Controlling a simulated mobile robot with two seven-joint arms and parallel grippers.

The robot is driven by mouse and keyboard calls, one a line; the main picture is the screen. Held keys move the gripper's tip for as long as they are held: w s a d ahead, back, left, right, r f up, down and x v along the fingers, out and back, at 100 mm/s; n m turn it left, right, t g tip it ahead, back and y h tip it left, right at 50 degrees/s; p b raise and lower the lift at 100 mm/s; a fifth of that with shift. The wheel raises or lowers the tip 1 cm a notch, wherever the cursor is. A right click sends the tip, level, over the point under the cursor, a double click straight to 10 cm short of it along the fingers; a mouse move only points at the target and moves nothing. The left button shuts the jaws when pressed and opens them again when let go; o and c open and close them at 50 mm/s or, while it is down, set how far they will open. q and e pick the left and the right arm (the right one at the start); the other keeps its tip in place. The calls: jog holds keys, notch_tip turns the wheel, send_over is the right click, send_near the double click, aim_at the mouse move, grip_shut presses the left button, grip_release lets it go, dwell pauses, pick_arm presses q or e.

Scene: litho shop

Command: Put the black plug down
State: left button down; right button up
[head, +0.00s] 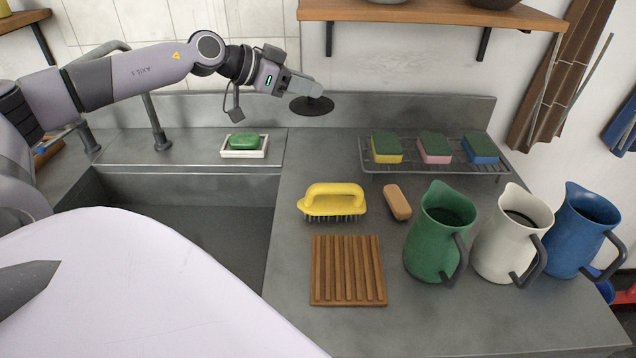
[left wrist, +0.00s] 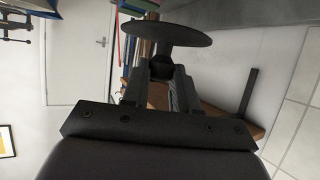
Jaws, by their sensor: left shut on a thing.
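The black plug (head: 312,106) is a round dark disc with a short stem. My left gripper (head: 312,90) is shut on its stem and holds it above the counter near the back wall. In the left wrist view the plug (left wrist: 160,31) shows as a wide disc beyond the fingers of the left gripper (left wrist: 160,75). The plug appears clear of the counter, with its disc side down in the head view. My right gripper is not in view.
A sink (head: 190,215) lies at left, with green soap on a white dish (head: 243,153) behind it. A wire rack (head: 440,166) holds three sponges. A yellow brush (head: 333,200), wooden slatted board (head: 347,270), and three jugs stand on the counter (head: 310,150). Counter below the plug is bare.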

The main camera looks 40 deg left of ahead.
pick_arm(q)
notch_tip(320, 180, down, 16)
jog(key=shift+r+b, duration=0.25)
jog(key=shift+b, duration=0.65)
jog(key=shift+f+b, duration=1.65)
jog(key=shift+f, duration=0.55)
jog(key=shift+f, duration=0.15)
jog(key=c, duration=0.9)
grip_release()
jog(key=shift+o, duration=0.2)
